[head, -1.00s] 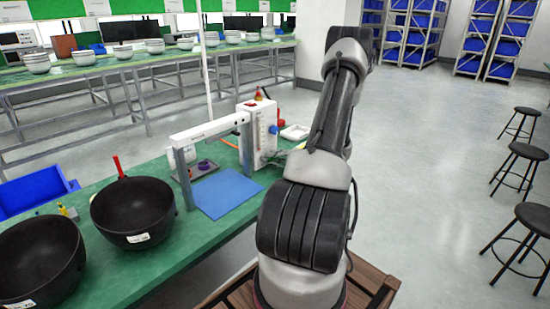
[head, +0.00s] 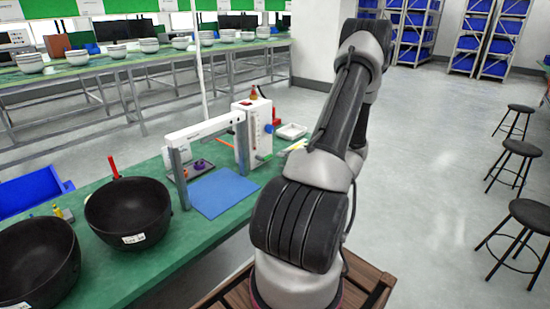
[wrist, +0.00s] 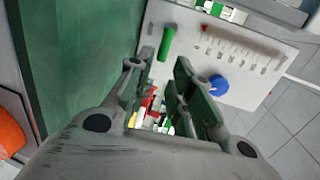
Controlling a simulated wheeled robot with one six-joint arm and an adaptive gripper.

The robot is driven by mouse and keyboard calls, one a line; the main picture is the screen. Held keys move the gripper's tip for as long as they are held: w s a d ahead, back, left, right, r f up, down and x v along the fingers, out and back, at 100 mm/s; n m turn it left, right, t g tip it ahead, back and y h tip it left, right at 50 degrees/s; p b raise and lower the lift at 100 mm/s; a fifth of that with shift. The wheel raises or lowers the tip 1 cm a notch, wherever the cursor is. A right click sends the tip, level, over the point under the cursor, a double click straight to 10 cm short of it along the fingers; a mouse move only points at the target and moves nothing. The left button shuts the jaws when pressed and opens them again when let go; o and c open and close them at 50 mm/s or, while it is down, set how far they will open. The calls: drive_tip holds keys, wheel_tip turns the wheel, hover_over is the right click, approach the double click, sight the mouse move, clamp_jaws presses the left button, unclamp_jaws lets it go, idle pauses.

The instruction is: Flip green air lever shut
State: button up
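The green air lever (wrist: 167,43) is a short green bar on the white panel (wrist: 260,55) in the wrist view, slanting slightly. It also shows as a small green piece low on the white box (head: 262,157) in the head view. My gripper (wrist: 166,66) is open, with its two fingers apart and nothing held between them. The lever lies just beyond the fingertips, between their lines; I see no contact. A round blue knob (wrist: 218,85) sits on the same panel, right of the fingers. In the head view my gripper is out of sight.
A row of small markings runs along the panel. Small colourful pieces (wrist: 150,105) show between the fingers. On the green bench stand a white-topped frame (head: 205,128), a blue mat (head: 224,193) and two black bowls (head: 128,215). A white tray (head: 291,131) lies behind the box.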

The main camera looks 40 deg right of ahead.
drive_tip(key=v, duration=0.5)
idle(0.5)
